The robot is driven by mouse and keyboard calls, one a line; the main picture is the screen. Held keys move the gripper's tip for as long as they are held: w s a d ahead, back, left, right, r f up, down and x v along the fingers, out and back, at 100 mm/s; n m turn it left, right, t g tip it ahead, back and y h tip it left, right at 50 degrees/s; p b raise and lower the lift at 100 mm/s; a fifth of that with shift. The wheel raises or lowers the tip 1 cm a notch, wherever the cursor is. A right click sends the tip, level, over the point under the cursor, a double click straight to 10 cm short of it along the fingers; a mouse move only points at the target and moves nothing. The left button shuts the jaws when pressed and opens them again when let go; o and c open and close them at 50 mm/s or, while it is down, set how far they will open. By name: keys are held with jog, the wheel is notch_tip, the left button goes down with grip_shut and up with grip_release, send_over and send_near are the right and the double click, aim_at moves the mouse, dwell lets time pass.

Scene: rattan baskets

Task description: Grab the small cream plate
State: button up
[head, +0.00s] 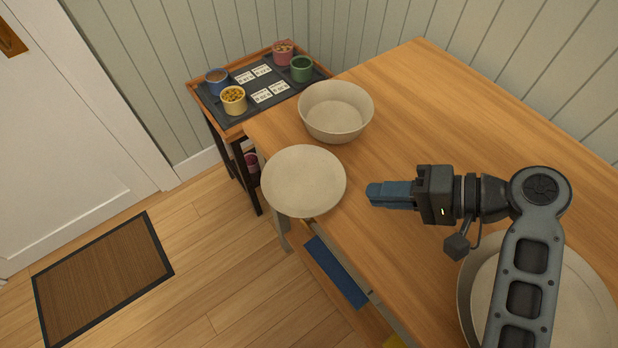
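The small cream plate (304,181) is round and shallow. It lies at the left edge of the wooden table and appears to overhang it. My gripper (371,195) has blue fingers and is just to the right of the plate, pointing left towards it, with a small gap in the picture. The fingers overlap from this view, so I cannot tell whether they are open or shut. I see nothing held beyond the fingertips.
A cream bowl (335,112) stands behind the plate on the wooden table (440,110). Larger cream dishware (580,290) is partly hidden behind my arm at lower right. A side stand (222,120) holds several small cups. The table's back right is clear.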

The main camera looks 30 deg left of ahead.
aim_at(342, 192)
jog(key=shift+p+x, duration=0.5)
jog(key=shift+x, duration=2.65)
jog(key=shift+w, duration=0.1)
jog(key=shift+c, duration=0.4)
grip_shut()
jog(key=shift+r, duration=0.15)
